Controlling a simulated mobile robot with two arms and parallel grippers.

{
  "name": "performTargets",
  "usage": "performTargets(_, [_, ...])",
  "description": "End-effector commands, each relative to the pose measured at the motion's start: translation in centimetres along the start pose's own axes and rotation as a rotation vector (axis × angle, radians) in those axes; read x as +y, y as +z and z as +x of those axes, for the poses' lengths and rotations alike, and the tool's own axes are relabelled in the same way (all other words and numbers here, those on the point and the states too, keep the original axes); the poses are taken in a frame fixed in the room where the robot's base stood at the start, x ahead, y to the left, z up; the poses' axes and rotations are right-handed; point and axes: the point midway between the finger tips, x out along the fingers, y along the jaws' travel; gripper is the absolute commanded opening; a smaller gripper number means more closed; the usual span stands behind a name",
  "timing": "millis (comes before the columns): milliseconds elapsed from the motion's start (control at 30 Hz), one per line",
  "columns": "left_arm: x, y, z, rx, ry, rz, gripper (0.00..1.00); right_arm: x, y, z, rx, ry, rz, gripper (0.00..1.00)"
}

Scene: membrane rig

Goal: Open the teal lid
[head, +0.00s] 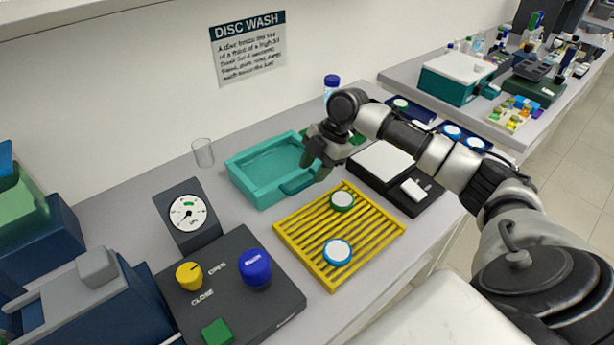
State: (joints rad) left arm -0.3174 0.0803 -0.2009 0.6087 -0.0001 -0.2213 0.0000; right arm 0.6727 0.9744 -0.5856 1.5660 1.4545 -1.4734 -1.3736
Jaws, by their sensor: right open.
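A teal box (240,182) stands against the wall in the middle of the bench. Its top looks like a recessed teal panel (270,160); I cannot tell whether this is a shut lid or an open basin. A teal handle (297,185) sticks out at its front right. My right gripper (317,162) is open, with its fingers pointing down at the box's right edge, just above and right of the handle. I cannot tell whether it touches the box. My left gripper is not in view.
A yellow rack (300,252) with a green-rimmed disc (342,201) and a blue-rimmed disc (338,252) lies in front. A dark control panel (240,312) and a gauge (188,214) stand left. A clear cup (203,152) is behind; a black-and-white device (383,162) is right.

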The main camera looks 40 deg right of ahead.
Motion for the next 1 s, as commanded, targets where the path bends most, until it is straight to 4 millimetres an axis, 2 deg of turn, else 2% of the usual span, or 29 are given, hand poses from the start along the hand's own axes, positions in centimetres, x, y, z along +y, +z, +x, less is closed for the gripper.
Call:
performTargets(100, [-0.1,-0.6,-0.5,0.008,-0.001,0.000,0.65,0.0,-0.1,1.9,0.002,-0.001,0.000,0.40])
performTargets(233, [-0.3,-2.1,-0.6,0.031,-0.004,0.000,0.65,0.0,0.0,3.2,0.000,0.000,-0.001,0.40])
performTargets(367, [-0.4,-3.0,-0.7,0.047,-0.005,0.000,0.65,0.0,0.0,3.8,0.000,0.001,-0.001,0.40])
performTargets(600, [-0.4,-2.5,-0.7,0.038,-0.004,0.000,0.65,0.0,0.0,3.9,-0.001,0.001,-0.001,0.40])
performTargets(867, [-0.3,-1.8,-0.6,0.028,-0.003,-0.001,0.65,0.0,0.0,3.9,-0.001,0.001,-0.001,0.02])
performTargets(1000, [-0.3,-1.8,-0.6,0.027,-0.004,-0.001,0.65,0.0,0.0,3.9,-0.001,0.001,-0.001,0.00])
